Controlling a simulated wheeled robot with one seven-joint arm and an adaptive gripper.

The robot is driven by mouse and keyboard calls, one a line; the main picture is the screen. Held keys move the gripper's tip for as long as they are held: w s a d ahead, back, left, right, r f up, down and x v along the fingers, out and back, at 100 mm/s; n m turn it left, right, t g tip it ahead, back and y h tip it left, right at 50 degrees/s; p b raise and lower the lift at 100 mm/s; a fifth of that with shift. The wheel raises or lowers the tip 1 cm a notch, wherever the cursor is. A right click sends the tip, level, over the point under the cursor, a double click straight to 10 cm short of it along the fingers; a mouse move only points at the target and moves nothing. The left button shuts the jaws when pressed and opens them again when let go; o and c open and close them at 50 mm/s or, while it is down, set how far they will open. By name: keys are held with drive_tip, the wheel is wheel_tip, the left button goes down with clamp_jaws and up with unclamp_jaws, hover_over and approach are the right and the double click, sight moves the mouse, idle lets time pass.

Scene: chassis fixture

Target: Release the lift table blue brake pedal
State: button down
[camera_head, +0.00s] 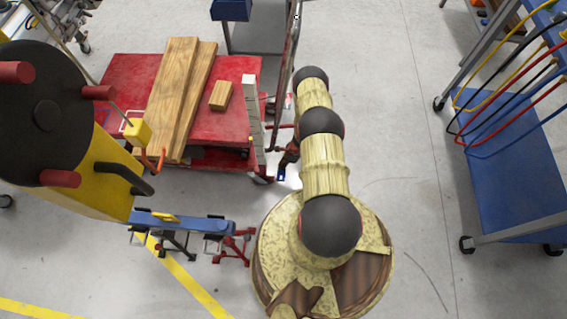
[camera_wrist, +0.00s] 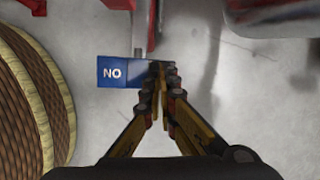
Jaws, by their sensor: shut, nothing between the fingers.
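The blue brake pedal (camera_wrist: 112,72), marked "NO" in white, lies left of my fingertips in the wrist view, below a red and grey bar of the lift table. In the head view the pedal (camera_head: 282,177) is a small blue spot near the floor, by the right end of the red lift table (camera_head: 238,72). My gripper (camera_wrist: 163,70) is shut and empty. Its fingertips are just right of the "NO" face, close to the pedal's right edge; I cannot tell whether they touch it. In the head view my arm partly hides this area.
Wooden planks (camera_head: 172,95) and a small block (camera_head: 221,95) lie on the lift table.

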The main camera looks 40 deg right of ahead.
wheel_tip(320, 180, up, 7)
drive_tip(key=p, duration=0.5)
idle(0.4)
